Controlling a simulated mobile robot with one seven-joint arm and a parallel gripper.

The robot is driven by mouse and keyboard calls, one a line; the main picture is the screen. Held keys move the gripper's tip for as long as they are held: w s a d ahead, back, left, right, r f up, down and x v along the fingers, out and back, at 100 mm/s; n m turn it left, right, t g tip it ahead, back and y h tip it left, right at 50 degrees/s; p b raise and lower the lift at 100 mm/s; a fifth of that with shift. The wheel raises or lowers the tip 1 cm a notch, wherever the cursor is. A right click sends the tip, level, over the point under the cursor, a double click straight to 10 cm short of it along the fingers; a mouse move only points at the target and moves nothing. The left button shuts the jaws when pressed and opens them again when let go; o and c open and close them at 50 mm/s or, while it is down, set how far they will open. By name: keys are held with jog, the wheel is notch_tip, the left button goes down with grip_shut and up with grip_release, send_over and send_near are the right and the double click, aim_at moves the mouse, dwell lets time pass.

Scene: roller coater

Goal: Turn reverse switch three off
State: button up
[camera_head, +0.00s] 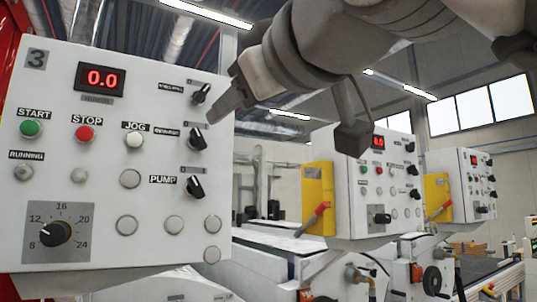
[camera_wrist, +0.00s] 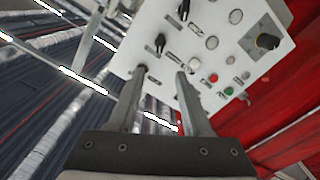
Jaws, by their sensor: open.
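The control panel marked 3 (camera_head: 110,215) fills the left of the head view. Three black rotary switches run down its right side: a top one (camera_head: 201,93), a middle one (camera_head: 195,138) and a lower one (camera_head: 195,187) labelled PUMP. The top and middle labels are too blurred to read surely. My gripper (camera_head: 214,116) is beside the top and middle switches in the head view. In the wrist view my gripper (camera_wrist: 160,76) is open and empty, its fingers pointing at the panel (camera_wrist: 225,45). The top switch (camera_wrist: 140,69) shows at the left fingertip; contact cannot be told.
Panel 3 also carries a red display (camera_head: 101,78), push buttons and a speed dial (camera_head: 55,234). Two similar panels (camera_head: 345,205) (camera_head: 466,200) stand farther right, with yellow boxes (camera_head: 318,195) beside them. Machine beds lie below.

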jog(key=v, duration=0.2)
jog(key=shift+s+d, duration=0.1)
jog(key=shift+s, duration=0.15)
jog(key=w+d+f+m+g+h, duration=0.1)
jog(key=w+d+f+m+h, duration=0.1)
jog(key=f, duration=0.6)
jog(key=w+d+f+m+g+h, duration=0.1)
jog(key=w+d+f+m+h, duration=0.15)
jog(key=f, duration=0.45)
jog(key=s+d+f+m+g+h, duration=0.1)
jog(key=d+f, duration=0.3)
jog(key=f, duration=0.8)
jog(key=s+d+f+m+g+h, duration=0.2)
jog(key=s+d+f+m+g, duration=0.2)
jog(key=f, duration=0.8)
jog(key=s+d+f+m+g+h, duration=0.2)
jog(key=d+f, duration=0.3)
jog(key=f, duration=0.7)
jog(key=shift+s+f+m+g, duration=0.2)
jog(key=shift+s+m+g, duration=0.1)
jog(key=shift+s+m, duration=0.15)
jog(key=shift+w, duration=0.1)
